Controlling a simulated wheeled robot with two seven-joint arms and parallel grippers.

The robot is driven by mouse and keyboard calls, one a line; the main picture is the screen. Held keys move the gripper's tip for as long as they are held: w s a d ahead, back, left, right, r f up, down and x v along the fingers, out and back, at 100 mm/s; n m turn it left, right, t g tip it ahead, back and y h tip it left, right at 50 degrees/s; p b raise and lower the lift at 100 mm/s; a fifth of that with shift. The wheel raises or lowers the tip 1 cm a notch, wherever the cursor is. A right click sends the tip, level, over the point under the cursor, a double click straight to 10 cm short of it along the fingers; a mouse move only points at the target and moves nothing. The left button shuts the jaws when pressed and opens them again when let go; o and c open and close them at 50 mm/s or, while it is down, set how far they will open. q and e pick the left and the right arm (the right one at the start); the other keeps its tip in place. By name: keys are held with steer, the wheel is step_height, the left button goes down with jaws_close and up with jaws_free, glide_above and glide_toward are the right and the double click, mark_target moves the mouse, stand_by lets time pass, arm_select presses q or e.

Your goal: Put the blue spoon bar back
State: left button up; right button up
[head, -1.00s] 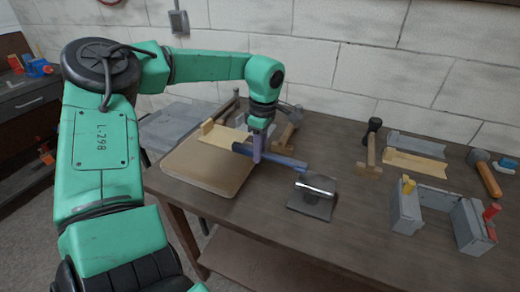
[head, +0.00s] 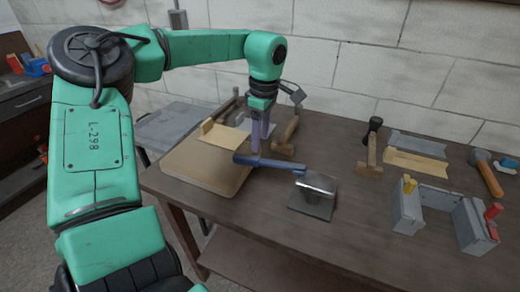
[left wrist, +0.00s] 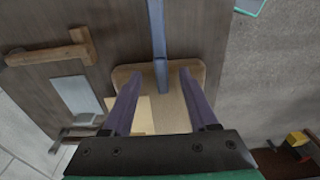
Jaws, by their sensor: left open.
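The blue spoon bar (head: 270,162) lies with its left end over the tan board (head: 200,178). Its right end reaches the small metal block on a dark plate (head: 312,205); I cannot tell whether it is seated there. My left gripper (head: 259,148) is open, pointing down just above the left part of the bar. In the left wrist view the bar (left wrist: 157,45) runs away from between the two spread purple fingers (left wrist: 160,75), its near end over the board (left wrist: 125,72), with a gap on both sides. My right gripper is not in view.
A yellowish angled piece (head: 222,138) and a wooden piece (head: 285,137) stand behind the bar. The table front centre is clear.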

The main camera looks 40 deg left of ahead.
arm_select(q)
step_height(320, 180, up, 8)
steer(key=shift+d, duration=0.3)
